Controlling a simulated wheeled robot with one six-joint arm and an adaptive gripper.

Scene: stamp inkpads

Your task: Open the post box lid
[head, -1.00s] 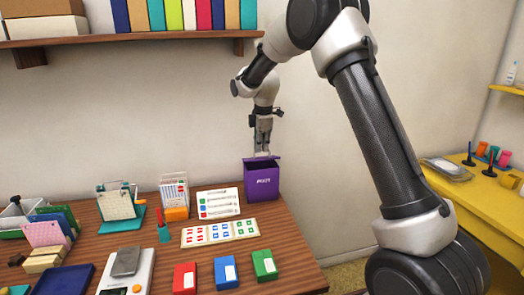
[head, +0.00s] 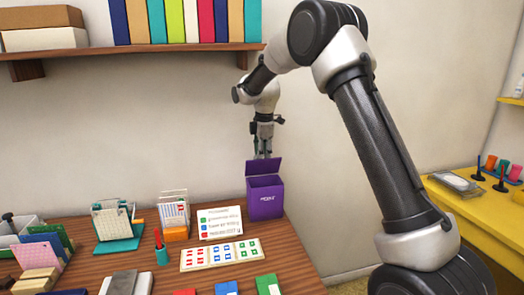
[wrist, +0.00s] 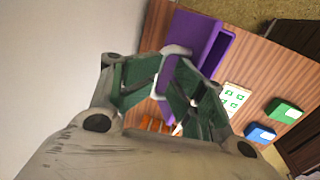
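The purple post box (head: 265,203) stands at the back right corner of the wooden desk. Its lid (head: 264,168) is raised and tilted up along the back edge. In the wrist view, the lid (wrist: 186,38) shows as a purple panel beside the box's dark opening (wrist: 222,50). My gripper (head: 263,154) points down at the lid's top edge, partly behind it. The wrist view shows its fingers (wrist: 175,85) apart, with purple visible between them. Whether a finger touches the lid is unclear.
A rack (head: 174,213) stands farther left. The wall is close behind, and a shelf with binders (head: 185,22) hangs at upper left. A yellow table (head: 470,210) stands right.

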